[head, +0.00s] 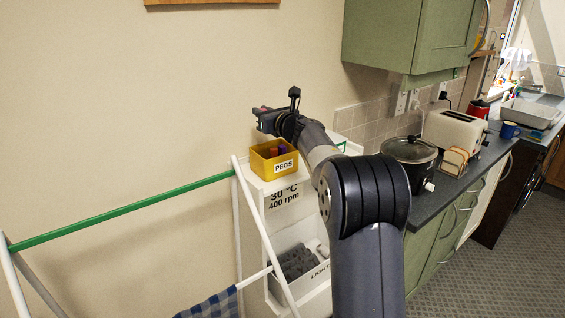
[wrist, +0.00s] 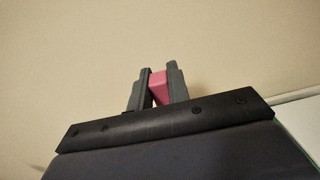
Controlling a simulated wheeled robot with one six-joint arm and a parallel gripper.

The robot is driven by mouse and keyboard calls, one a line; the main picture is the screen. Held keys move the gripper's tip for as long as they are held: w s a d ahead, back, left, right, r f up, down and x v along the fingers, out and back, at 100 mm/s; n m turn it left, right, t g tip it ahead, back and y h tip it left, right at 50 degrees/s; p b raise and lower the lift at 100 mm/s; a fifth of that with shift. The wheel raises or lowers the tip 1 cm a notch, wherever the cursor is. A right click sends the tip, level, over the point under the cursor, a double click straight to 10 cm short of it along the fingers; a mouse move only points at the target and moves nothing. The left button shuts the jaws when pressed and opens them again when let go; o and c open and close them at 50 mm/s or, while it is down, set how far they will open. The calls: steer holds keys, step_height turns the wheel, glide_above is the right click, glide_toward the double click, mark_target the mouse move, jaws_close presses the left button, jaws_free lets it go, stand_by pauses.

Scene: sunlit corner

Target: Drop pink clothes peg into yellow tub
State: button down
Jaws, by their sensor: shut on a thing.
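My gripper (head: 262,116) is raised above and behind the yellow tub, near the wall. In the wrist view my gripper (wrist: 155,88) is shut on the pink clothes peg (wrist: 158,87), which shows between the two grey fingers. In the head view only a small pinkish spot of the peg (head: 263,109) shows at the fingers. The yellow tub (head: 262,166), labelled PEGS, stands on top of a white unit just below my gripper. Inside it are a purple thing and a red-orange thing, likely pegs. The tub's floor is hidden.
A drying rack with a green rail (head: 130,208) stands in front of the white unit (head: 280,212). A black slow cooker (head: 409,160) and a cream toaster (head: 452,133) stand on the counter to the right. A green cupboard (head: 405,40) hangs above.

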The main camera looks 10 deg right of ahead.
step_height(320, 180, down, 10)
steer(key=shift+r, duration=0.2)
steer(key=shift+f+b, duration=0.6)
steer(key=shift+b, duration=0.6)
steer(key=c, duration=1.3)
jaws_free()
steer(key=shift+c, duration=0.2)
steer(key=r+b+v, duration=0.1)
steer(key=b+v, duration=0.1)
steer(key=v, duration=1)
steer(key=shift+b, duration=0.35)
